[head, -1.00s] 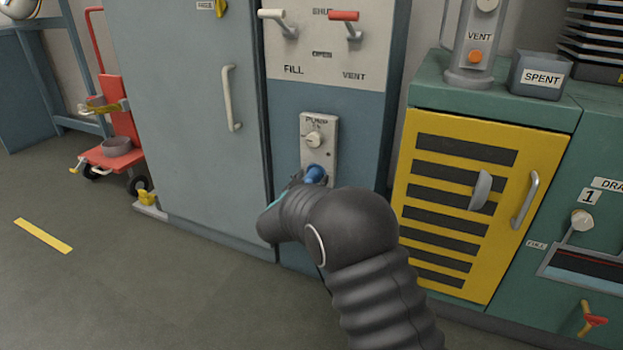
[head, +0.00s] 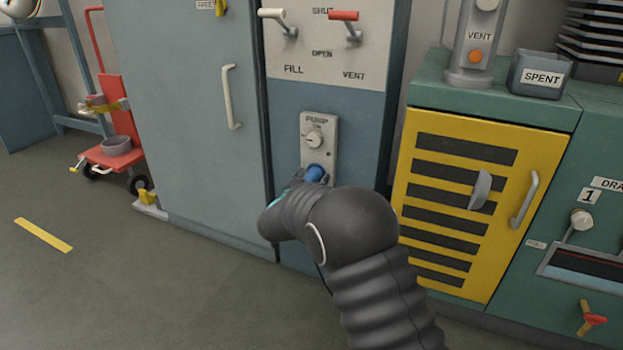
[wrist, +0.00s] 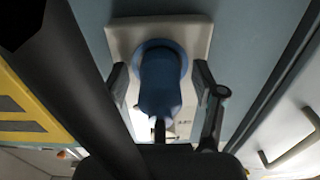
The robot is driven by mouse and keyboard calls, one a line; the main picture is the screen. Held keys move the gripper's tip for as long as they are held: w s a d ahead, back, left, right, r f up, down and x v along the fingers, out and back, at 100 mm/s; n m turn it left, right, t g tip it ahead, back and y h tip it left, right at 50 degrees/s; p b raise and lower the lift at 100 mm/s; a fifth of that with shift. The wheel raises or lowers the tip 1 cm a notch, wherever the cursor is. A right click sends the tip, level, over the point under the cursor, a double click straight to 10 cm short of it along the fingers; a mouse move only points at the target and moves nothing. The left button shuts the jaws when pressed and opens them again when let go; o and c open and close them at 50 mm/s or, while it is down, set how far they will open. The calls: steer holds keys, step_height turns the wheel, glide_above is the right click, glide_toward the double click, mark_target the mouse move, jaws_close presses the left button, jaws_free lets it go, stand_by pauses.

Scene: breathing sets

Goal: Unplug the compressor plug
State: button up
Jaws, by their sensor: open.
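The blue compressor plug (head: 315,173) sits at the lower end of the pale pump panel (head: 319,146) on the blue cabinet front. In the wrist view the plug (wrist: 160,82) stands against the pale plate (wrist: 125,38), with a dark cable at its near end. My gripper (wrist: 162,92) is open, with one finger on each side of the plug. A gap shows between the plug and each finger. In the head view my gripper (head: 301,178) is mostly hidden behind my arm, close to the plug.
A pump knob (head: 314,138) is just above the plug. FILL (head: 278,20) and VENT (head: 346,24) levers are higher up. A grey door with a handle (head: 231,97) is at left, and a yellow slatted door (head: 410,200) at right. The floor at left is largely clear.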

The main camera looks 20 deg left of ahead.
steer(key=shift+c, duration=0.3)
jaws_close()
steer(key=shift+s, duration=0.1)
steer(key=s, duration=0.5)
steer(key=shift+s+a, duration=0.25)
steer(key=shift+s, duration=0.15)
stand_by(1.1)
steer(key=shift+r, duration=0.1)
stand_by(0.4)
